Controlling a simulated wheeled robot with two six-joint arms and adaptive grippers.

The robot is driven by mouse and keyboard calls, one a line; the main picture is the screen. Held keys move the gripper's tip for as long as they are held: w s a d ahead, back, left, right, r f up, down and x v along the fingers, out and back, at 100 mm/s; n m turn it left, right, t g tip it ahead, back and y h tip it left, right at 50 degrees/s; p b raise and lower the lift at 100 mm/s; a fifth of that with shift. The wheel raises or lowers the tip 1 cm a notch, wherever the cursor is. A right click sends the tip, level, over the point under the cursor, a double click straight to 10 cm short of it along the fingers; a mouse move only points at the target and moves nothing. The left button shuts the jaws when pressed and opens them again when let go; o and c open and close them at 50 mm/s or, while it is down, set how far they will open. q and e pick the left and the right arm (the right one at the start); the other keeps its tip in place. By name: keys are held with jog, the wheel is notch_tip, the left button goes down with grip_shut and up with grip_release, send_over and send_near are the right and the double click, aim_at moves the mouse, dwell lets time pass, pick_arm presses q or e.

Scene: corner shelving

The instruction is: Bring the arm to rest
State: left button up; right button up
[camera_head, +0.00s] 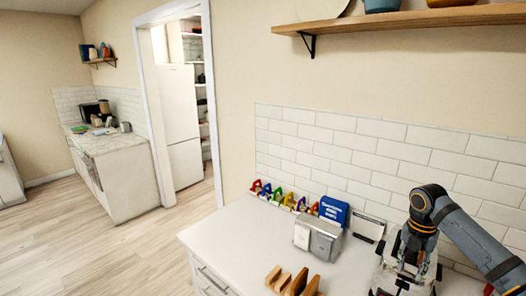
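My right arm (470,235) comes in from the right edge and bends down at a dark joint with orange rings. My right gripper (404,272) points down over the right part of the white counter (235,238), near the tiled wall. Pale and dark parts overlap around its fingers, and the lower end is close to the bottom edge of the picture. I cannot tell whether it is open or shut, or whether it touches anything. My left gripper is not in view.
A metal box (318,238), a blue sign (333,211) and a row of colourful items (283,197) stand along the wall. A wooden rack (292,283) sits at the front. A wooden shelf (410,20) hangs above. The counter's left part is clear.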

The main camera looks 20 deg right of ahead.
jog(key=s+a+f+m+t, duration=0.1)
jog(key=s+a+f+m, duration=0.3)
jog(key=a+f, duration=0.55)
jog(key=s+a+f+m+t, duration=0.1)
jog(key=a+f+m, duration=0.4)
jog(key=a+f, duration=0.45)
jog(key=s+a+r+m+t, duration=0.1)
jog(key=s+a+r+m, duration=0.1)
jog(key=s+a+m, duration=0.4)
jog(key=s+a+r+m+t, duration=0.1)
jog(key=s+a+r+m, duration=0.2)
jog(key=m, duration=0.5)
notch_tip(320, 180, down, 32)
jog(key=d+g+b, duration=0.1)
jog(key=b, duration=0.4)
pick_arm(q)
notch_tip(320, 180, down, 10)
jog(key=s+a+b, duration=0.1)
jog(key=b, duration=0.3)
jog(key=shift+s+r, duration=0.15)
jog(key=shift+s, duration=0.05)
pick_arm(e)
jog(key=s+d+f+g, duration=0.1)
jog(key=s+f, duration=1.8)
jog(key=f, duration=0.1)
jog(key=shift+d+f, duration=0.25)
jog(key=shift+f, duration=0.15)
